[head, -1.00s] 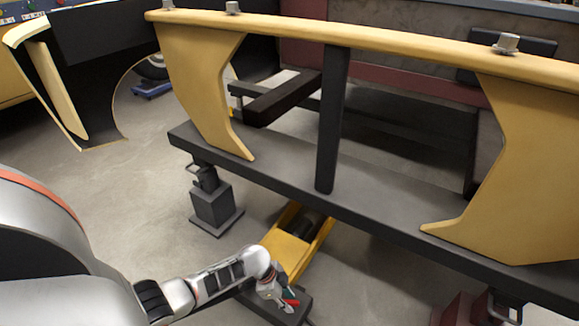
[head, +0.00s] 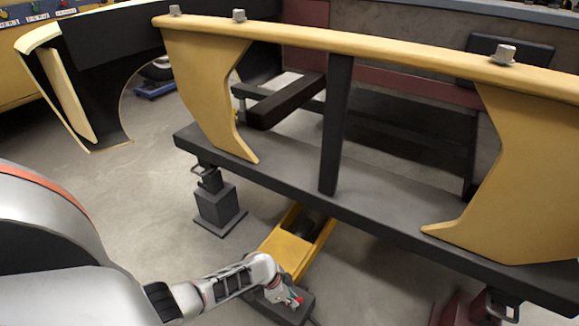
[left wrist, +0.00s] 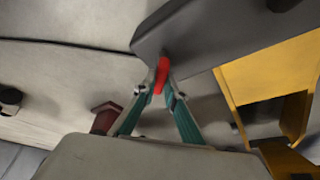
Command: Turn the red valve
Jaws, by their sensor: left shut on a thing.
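The red valve (left wrist: 162,72) shows in the left wrist view as a small red piece at the edge of a dark grey block (left wrist: 225,45). My left gripper (left wrist: 161,90) has its two green-sided fingers drawn together at the tips and is shut on the red valve. In the head view only a small red bit of the valve (head: 298,300) shows by the fingertips of my left gripper (head: 290,298), low in the middle; the gripper hides the rest. My right gripper is in neither view.
A dark bench (head: 280,190) on jack stands (head: 218,207) carries a large yellow curved frame (head: 370,45) above and behind the gripper. A yellow floor jack (head: 288,250) lies just behind it. The concrete floor (head: 120,200) to the left is open.

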